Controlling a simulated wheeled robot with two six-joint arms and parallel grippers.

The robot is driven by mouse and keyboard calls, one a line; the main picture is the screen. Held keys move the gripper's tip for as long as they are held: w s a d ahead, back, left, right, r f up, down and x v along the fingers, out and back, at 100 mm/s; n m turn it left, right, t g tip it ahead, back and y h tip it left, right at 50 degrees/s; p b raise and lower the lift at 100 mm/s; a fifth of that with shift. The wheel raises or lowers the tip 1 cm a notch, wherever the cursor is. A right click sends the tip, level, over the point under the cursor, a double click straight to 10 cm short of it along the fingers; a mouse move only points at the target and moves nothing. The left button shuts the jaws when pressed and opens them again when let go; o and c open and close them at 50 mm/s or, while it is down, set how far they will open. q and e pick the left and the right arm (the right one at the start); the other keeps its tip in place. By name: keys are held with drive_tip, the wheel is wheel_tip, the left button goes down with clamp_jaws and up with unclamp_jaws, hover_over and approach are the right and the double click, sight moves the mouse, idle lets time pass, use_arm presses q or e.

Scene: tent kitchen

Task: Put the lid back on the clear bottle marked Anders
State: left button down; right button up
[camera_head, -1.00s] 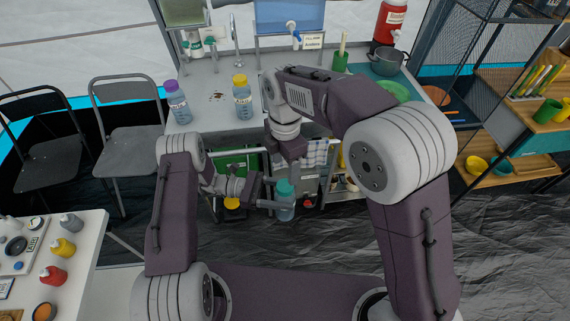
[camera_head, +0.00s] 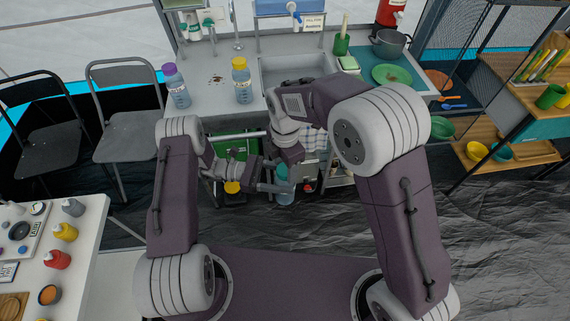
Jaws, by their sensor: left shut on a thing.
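A clear bluish bottle (camera_head: 285,199) is upright in front of the counter, with a teal lid (camera_head: 282,172) at its top. My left gripper (camera_head: 284,188) is shut around this bottle from the left. My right gripper (camera_head: 289,172) points down over the bottle's top and partly hides the lid; whether its fingers are open or shut cannot be made out. A purple-lidded bottle (camera_head: 178,92) and a yellow-lidded bottle (camera_head: 242,86) stand on the counter. The name marks on the bottles are too small to read.
The counter (camera_head: 215,104) holds a sink (camera_head: 290,68), a grey pot (camera_head: 389,44) and a green plate (camera_head: 391,74). Folding chairs (camera_head: 128,120) stand at left. A side table (camera_head: 80,225) with small bottles is at lower left, and wooden shelves (camera_head: 500,140) at right.

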clamp_jaws()
drive_tip(key=m, duration=0.4)
drive_tip(key=shift+m, duration=0.3)
drive_tip(key=m, duration=0.9)
drive_tip(key=shift+m, duration=0.3)
drive_tip(key=m, duration=0.3)
drive_tip(key=shift+m, duration=0.4)
drive_tip(key=shift+o, duration=2.2)
unclamp_jaws()
drive_tip(key=shift+r, duration=0.1)
wheel_tip(320, 180, up, 12)
